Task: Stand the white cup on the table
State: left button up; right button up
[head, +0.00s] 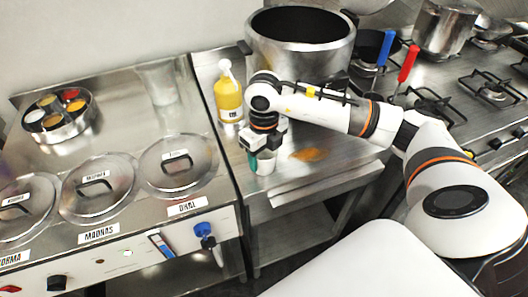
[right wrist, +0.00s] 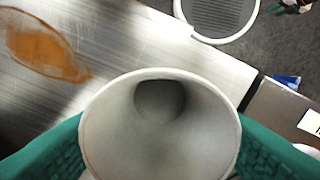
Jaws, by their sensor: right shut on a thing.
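The white cup (head: 266,168) is near the front left of the steel table (head: 330,160), between my right gripper's fingers. My right gripper (head: 264,156) reaches down from above and is shut on the cup. In the right wrist view the cup (right wrist: 160,125) shows its open mouth toward the camera, with a teal finger pad on each side. The cup looks about upright in the head view. I cannot tell whether its base touches the table. My left gripper is not in view.
A yellow sauce bottle (head: 229,98) stands just behind the gripper. A large steel pot (head: 300,40) is at the back. An orange spill (head: 309,154) lies right of the cup. The lidded counter (head: 140,150) adjoins on the left, and a stove (head: 470,95) is right.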

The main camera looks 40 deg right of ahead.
jog(key=shift+f, duration=0.2)
jog(key=o, duration=1)
jog(key=shift+r, duration=0.1)
jog(key=shift+c, duration=0.2)
jog(key=shift+r, duration=0.45)
notch_tip(320, 180, up, 12)
jog(key=b, duration=0.1)
jog(key=shift+f+b, duration=0.25)
jog(key=shift+b, duration=0.1)
